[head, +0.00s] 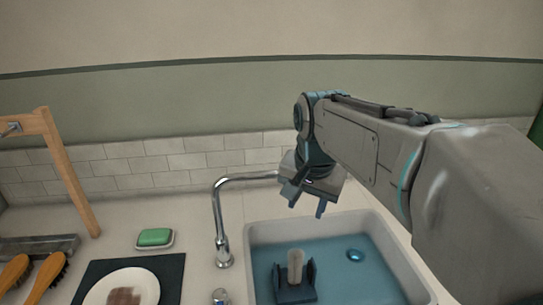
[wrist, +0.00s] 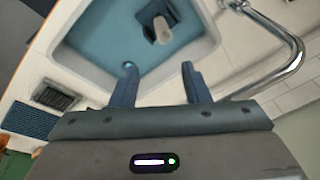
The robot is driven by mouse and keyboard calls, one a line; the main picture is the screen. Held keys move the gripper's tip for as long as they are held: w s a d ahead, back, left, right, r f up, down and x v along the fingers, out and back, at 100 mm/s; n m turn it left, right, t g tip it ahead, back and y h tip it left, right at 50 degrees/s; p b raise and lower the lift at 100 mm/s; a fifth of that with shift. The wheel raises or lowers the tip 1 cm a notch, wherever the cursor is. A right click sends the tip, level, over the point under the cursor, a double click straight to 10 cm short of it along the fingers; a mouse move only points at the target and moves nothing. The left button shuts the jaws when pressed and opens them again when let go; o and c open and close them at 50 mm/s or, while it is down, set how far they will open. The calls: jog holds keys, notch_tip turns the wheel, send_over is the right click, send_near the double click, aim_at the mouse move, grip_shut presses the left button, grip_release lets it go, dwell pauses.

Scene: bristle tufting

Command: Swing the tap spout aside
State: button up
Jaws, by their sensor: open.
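The chrome tap (head: 218,205) stands on the counter left of the sink. Its spout arches up and reaches right toward the basin, where its end is hidden behind my gripper. My gripper (head: 306,203) is open above the back of the sink, fingers pointing down. In the wrist view the open fingers (wrist: 159,72) have nothing between them. There the tap spout (wrist: 298,52) curves down the right side and runs in close to the right finger; I cannot tell whether they touch.
The sink (head: 252,235) has a blue inside with a dark blue holder (head: 296,293) bearing a pale upright piece. Green soap (head: 155,237) on a dish, a white plate (head: 98,291) on a dark mat, brushes (head: 45,277) and a wooden frame (head: 72,170) stand left. A tiled wall is behind.

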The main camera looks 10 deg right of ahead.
jog(key=w+r+m, duration=1.1)
jog(key=w, duration=0.3)
jog(key=x, duration=0.4)
jog(key=b+x, duration=0.1)
jog(key=x, duration=0.4)
jog(key=a+x, duration=0.1)
jog(key=x, duration=0.3)
jog(key=shift+s+f, duration=0.15)
jog(key=shift+f, duration=0.2)
grip_shut()
